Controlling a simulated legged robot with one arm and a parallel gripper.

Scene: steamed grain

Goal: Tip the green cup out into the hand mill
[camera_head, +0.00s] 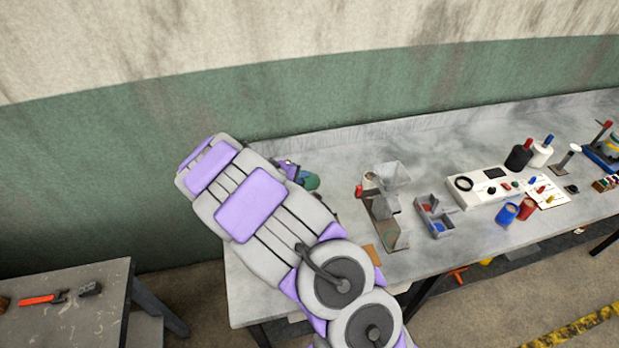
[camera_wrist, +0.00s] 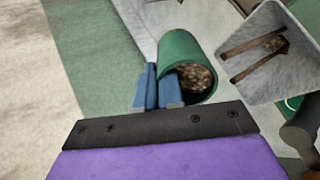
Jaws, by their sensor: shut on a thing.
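The green cup (camera_wrist: 178,52) is in my gripper (camera_wrist: 160,88), whose blue fingers are shut on its side near the rim. Brown grain (camera_wrist: 196,80) shows inside the cup's mouth. In the head view, the cup (camera_head: 309,181) shows just past the end of my arm, above the table, with my gripper (camera_head: 292,172) partly hidden by the arm. The cup looks tilted, but I cannot tell how far. The hand mill (camera_head: 384,206) stands right of the cup, apart from it. Its square grey hopper (camera_wrist: 250,72) opens beside the cup in the wrist view, with brown slots or bars inside.
A grey divided tray (camera_head: 433,215) sits right of the mill. A white panel device (camera_head: 487,187), blue cup (camera_head: 507,213), red cup (camera_head: 526,208) and bottles (camera_head: 519,155) stand farther right. The grey table (camera_head: 260,290) is bare at its left front. A wall runs behind.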

